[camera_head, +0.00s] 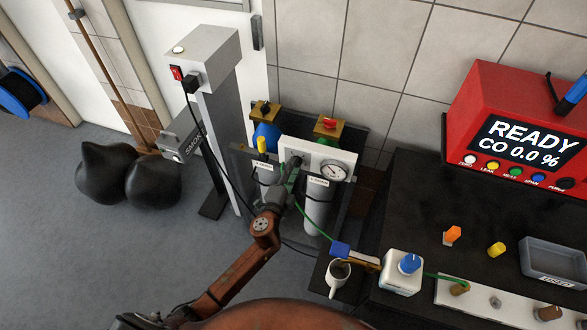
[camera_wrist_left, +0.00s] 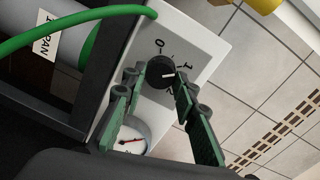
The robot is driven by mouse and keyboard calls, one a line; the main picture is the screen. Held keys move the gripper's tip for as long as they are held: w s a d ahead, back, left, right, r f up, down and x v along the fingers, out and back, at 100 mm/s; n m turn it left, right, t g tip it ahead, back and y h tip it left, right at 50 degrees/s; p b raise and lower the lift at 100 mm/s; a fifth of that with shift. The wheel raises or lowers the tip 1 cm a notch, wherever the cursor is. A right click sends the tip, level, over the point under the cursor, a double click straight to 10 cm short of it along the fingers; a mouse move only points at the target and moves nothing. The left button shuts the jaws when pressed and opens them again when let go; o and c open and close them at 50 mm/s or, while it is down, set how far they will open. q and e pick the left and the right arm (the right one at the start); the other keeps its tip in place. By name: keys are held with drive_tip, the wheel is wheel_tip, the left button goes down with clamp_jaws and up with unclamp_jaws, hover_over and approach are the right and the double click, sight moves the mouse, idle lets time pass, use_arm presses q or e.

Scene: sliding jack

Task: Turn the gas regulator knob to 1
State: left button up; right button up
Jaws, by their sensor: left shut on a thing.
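The regulator panel is a white plate (camera_head: 345,158) in front of the gas cylinders; it also shows in the left wrist view (camera_wrist_left: 200,35). Its black knob (camera_wrist_left: 160,72) has a white pointer line facing right, roughly toward the printed 1 (camera_wrist_left: 188,64). The 0 (camera_wrist_left: 158,45) is above the knob; the 2 is partly hidden by a finger. My left gripper (camera_wrist_left: 157,80) is shut on the knob, with a finger on each side. In the head view my left gripper (camera_head: 293,165) reaches the panel and hides the knob. My right gripper is not in view.
A round gauge (camera_head: 333,172) sits beside the knob. A green hose (camera_wrist_left: 75,27) passes near the panel. A grey post (camera_head: 218,110) stands left of the cylinders.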

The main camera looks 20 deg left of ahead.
use_arm(q)
drive_tip(key=shift+d, duration=0.1)
drive_tip(key=o, duration=1.1)
drive_tip(key=shift+o, duration=0.2)
drive_tip(key=s, duration=1.2)
drive_tip(key=shift+a+r, duration=0.25)
